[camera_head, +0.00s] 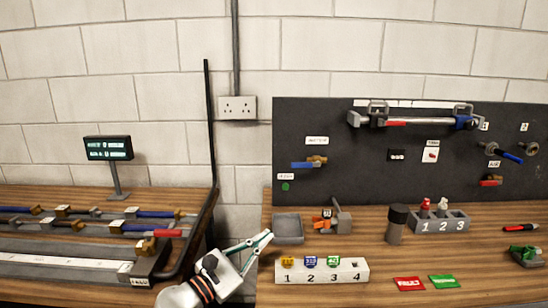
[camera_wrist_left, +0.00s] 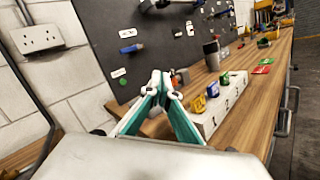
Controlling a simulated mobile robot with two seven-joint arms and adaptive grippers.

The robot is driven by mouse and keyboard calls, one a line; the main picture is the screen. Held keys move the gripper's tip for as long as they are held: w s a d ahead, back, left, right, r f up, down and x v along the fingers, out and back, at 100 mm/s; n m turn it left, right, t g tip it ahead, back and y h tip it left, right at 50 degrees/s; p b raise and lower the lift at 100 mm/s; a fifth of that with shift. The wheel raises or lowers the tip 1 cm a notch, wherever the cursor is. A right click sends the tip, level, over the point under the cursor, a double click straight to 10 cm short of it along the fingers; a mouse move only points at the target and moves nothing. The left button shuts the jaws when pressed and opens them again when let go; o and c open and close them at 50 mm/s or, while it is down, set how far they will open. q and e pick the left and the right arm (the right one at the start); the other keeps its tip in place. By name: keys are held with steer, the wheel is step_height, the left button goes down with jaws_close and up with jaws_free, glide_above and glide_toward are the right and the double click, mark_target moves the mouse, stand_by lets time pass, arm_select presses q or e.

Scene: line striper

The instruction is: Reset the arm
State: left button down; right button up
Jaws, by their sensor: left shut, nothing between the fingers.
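My left gripper (camera_head: 262,238) comes in from the lower left in the head view. It hangs in front of the gap between the two benches, near the left edge of the right bench (camera_head: 385,260). Its fingers are shut with nothing between them. In the left wrist view the closed fingertips (camera_wrist_left: 160,82) meet in front of the dark board (camera_wrist_left: 120,40). The numbered block (camera_head: 320,270) with coloured pieces stands to the right of the gripper, apart from it. My right gripper is not in view.
A grey tray (camera_head: 288,229) lies just right of the gripper. A dark cylinder (camera_head: 396,224), a numbered holder (camera_head: 440,222), a red card (camera_head: 409,284) and a green card (camera_head: 444,281) are on the right bench. A dark post (camera_head: 211,130) rises at the left bench's edge.

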arm_select(q)
steer(key=s+a+f+n+t+y, duration=0.1)
steer(key=s+a+f+n+y, duration=0.25)
steer(key=f+n, duration=0.4)
steer(key=s+a+f+n+t+y, duration=0.1)
steer(key=s+a+f+n+y, duration=0.25)
steer(key=n, duration=0.75)
steer(key=s+a+f+n+t+y, duration=0.1)
steer(key=s+a+f+n, duration=0.2)
steer(key=a+f+n, duration=0.5)
steer(key=s+a+f+n+g+y, duration=0.2)
steer(key=s+f+n+g, duration=0.4)
steer(key=s+f+n, duration=1.1)
steer(key=s+n+y, duration=0.1)
steer(key=s+n, duration=0.2)
steer(key=shift+g, duration=0.3)
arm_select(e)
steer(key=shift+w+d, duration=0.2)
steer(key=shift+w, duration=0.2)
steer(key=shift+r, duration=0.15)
